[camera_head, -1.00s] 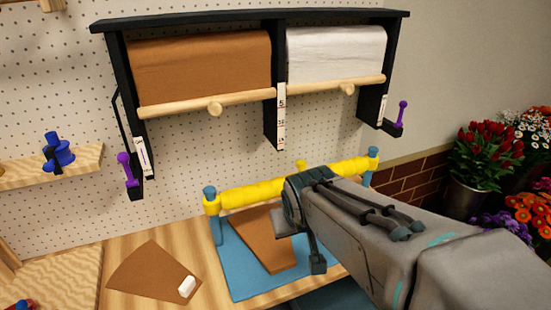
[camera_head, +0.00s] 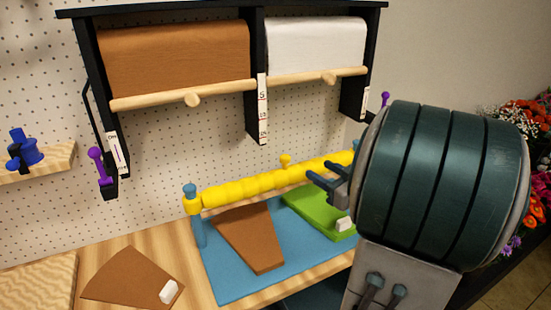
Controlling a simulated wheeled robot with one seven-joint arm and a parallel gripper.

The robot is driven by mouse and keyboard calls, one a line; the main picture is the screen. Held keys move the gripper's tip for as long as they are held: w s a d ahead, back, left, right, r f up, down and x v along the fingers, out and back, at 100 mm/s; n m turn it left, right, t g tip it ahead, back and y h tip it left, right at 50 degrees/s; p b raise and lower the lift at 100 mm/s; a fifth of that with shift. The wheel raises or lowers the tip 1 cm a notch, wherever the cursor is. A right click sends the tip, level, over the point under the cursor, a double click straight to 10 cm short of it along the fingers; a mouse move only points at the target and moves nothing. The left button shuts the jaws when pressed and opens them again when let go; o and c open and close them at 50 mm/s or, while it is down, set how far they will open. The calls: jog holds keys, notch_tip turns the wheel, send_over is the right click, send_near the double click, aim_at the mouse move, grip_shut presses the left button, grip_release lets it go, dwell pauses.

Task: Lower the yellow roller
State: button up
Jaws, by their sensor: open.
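The yellow roller (camera_head: 250,187) spans the blue press (camera_head: 235,283), held up between blue posts above the base. A small yellow knob (camera_head: 285,160) stands up at its middle. The left blue post (camera_head: 198,222) is visible; the right end of the roller is hidden behind my arm. My gripper (camera_head: 314,178) is open, its fingers pointing left near the right part of the roller. I cannot tell whether it touches the roller. Under the roller, a brown piece (camera_head: 248,238) and a green piece (camera_head: 318,208) lie on the blue base.
A black rack above holds a brown paper roll (camera_head: 175,60) and a white paper roll (camera_head: 315,48). A brown paper sheet (camera_head: 125,278) with a white block (camera_head: 168,292) lies on the wooden table at left. Flowers (camera_head: 535,110) stand at right.

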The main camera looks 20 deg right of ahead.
aim_at(289, 160)
jog(key=w+a, duration=0.1)
jog(key=w, duration=0.2)
jog(key=w+a+y+p, duration=0.1)
jog(key=w+a, duration=0.1)
jog(key=w, duration=0.2)
jog(key=w+a+y+p, duration=0.1)
jog(key=w+a, duration=0.1)
jog(key=w, duration=0.1)
jog(key=shift+w+a+f+n, duration=0.1)
jog(key=shift+w+f+n, duration=0.2)
jog(key=shift+w, duration=0.1)
